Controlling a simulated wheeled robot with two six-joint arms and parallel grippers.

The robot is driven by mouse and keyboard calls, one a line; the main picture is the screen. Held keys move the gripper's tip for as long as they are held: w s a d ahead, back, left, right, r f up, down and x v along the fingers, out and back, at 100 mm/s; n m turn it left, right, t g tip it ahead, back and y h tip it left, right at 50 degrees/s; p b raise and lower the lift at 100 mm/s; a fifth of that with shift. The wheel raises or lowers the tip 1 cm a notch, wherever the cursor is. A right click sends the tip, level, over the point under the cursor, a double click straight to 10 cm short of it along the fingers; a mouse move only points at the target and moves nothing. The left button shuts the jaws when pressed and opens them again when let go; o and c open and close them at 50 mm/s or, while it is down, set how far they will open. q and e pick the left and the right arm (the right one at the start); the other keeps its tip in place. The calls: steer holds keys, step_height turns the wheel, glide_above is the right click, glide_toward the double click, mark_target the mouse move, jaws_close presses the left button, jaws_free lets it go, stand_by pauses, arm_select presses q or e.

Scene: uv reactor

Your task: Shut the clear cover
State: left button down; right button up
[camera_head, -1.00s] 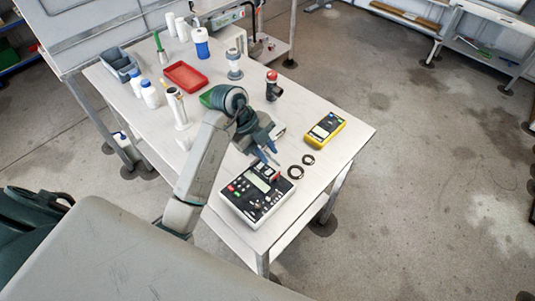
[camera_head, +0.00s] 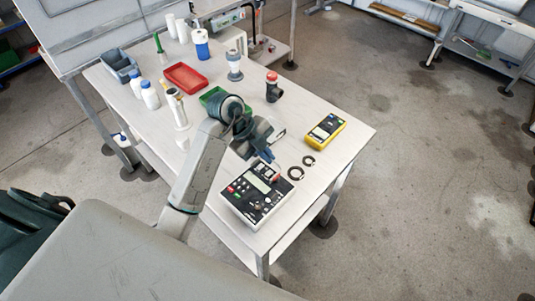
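A control box (camera_head: 250,203) with a pale display, coloured buttons and knobs lies at the near end of the white table. Small parts stand on its far edge, just below my gripper; a clear cover is too small and see-through to make out for sure. My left gripper (camera_head: 267,157) has blue fingertips pointing down just above the far edge of the box. Its finger gap is too small to read, and whether it touches anything cannot be told. My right gripper is not in view.
Two black rings (camera_head: 296,173) and a yellow meter (camera_head: 326,130) lie right of the box. A dark fitting with a red cap (camera_head: 272,88), a red tray (camera_head: 185,77), a green tray (camera_head: 212,97) and white bottles (camera_head: 150,96) stand farther back. The table's right edge is near the meter.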

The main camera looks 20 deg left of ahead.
arm_select(q)
steer(key=s+t+b, duration=0.1)
steer(key=b, duration=0.1)
steer(key=f+t+h+b, duration=0.1)
steer(key=t+b, duration=0.1)
steer(key=shift+s+a+f+m+t+h, duration=0.2)
steer(key=shift+s+a+m+t+h, duration=0.1)
steer(key=shift+s+a+m, duration=0.1)
steer(key=shift+s+m+t+h+b, duration=0.2)
steer(key=shift+m+t+h+b, duration=0.15)
steer(key=shift+t+b, duration=0.7)
steer(key=c, duration=1.6)
jaws_free()
steer(key=shift+c, duration=0.2)
steer(key=shift+a, duration=0.1)
